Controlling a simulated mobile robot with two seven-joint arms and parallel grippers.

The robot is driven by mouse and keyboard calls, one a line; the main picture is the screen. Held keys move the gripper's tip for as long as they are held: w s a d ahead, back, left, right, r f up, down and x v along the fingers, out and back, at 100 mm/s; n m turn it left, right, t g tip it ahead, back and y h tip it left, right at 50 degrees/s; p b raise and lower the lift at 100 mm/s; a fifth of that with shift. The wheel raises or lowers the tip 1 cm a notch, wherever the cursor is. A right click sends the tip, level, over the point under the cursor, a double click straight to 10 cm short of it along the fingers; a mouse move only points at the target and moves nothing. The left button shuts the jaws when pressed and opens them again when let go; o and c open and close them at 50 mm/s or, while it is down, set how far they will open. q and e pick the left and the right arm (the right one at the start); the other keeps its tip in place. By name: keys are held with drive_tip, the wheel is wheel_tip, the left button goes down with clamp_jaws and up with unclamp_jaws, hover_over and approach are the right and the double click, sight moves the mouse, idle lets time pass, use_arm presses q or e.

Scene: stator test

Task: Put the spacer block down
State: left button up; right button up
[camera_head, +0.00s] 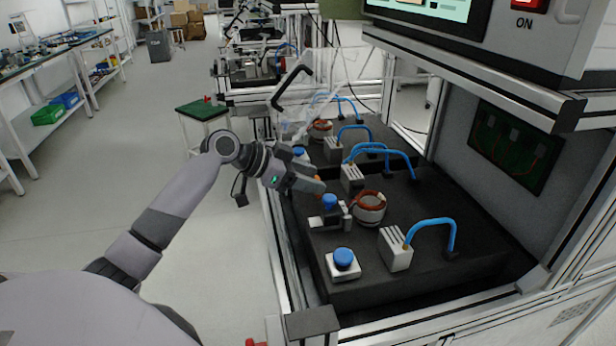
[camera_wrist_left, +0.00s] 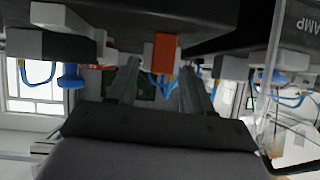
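The orange spacer block (camera_wrist_left: 165,54) shows between the two fingers of my left gripper (camera_wrist_left: 161,72) in the left wrist view, where the scene appears upside down. Gaps show on both sides of the block, and the fingers look open. The block appears to stand on the black worktop (camera_wrist_left: 215,43). In the head view, my left gripper (camera_head: 318,185) is low over the left edge of the black worktop (camera_head: 300,232). My right gripper is not in view.
A stator with red-brown winding (camera_head: 370,210) stands right of the gripper. A small fixture with a blue knob (camera_head: 329,202), a blue button box (camera_head: 343,262) and a white terminal block with blue hose (camera_head: 396,252) stand nearby. A transparent guard (camera_head: 318,85) is raised behind.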

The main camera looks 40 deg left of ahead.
use_arm(q)
drive_tip(key=shift+r, duration=0.1)
drive_tip(key=shift+s+a+r, duration=0.1)
drive_tip(key=shift+r, duration=0.05)
drive_tip(key=p+v, duration=0.3)
drive_tip(key=v, duration=0.8)
drive_tip(key=shift+s+a+r, duration=0.15)
drive_tip(key=shift+a+r, duration=0.05)
drive_tip(key=shift+a, duration=0.05)
